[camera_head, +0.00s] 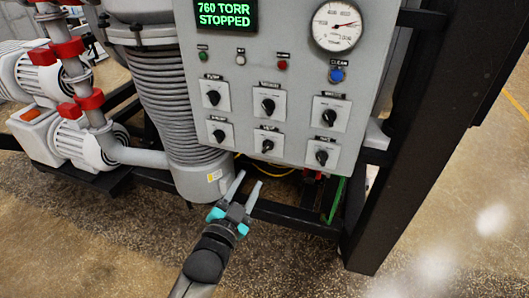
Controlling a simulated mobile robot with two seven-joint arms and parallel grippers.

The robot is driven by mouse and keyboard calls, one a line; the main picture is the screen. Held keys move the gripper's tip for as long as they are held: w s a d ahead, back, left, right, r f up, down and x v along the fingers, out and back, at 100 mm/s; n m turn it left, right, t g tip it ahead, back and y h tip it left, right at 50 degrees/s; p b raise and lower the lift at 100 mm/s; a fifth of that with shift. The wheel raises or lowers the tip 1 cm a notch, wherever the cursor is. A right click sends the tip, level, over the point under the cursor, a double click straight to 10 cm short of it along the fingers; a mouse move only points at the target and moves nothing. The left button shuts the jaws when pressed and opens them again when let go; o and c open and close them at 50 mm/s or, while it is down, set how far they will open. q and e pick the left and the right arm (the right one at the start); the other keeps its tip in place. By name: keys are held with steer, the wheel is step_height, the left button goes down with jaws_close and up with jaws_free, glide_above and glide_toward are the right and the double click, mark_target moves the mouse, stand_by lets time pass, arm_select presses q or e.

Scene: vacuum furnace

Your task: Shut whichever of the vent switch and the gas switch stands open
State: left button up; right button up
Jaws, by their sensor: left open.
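A grey control panel (240,75) carries two rows of black rotary switches on white plates. The labels are too small to read surely, so I cannot tell which are the vent switch and the gas switch. The lower row has a left switch (219,135), a middle switch (267,146) and a right switch (321,157). Their knob settings are too small to judge. My left gripper (249,180) is open and empty, below the panel's lower edge and apart from the switches. My right gripper is not in view.
The display (224,14) reads 760 TORR, STOPPED. A round gauge (336,25) sits at the panel's upper right. A ribbed grey column (168,105) stands left of the panel. A black frame post (405,140) stands right. Open floor lies in front.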

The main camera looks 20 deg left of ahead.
mark_target(266, 149)
arm_select(q)
steer(key=w, duration=0.4)
steer(key=w+b, duration=0.1)
steer(key=w, duration=0.7)
steer(key=shift+w+d, duration=0.25)
steer(key=shift+w, duration=0.1)
steer(key=shift+c, duration=0.4)
jaws_close()
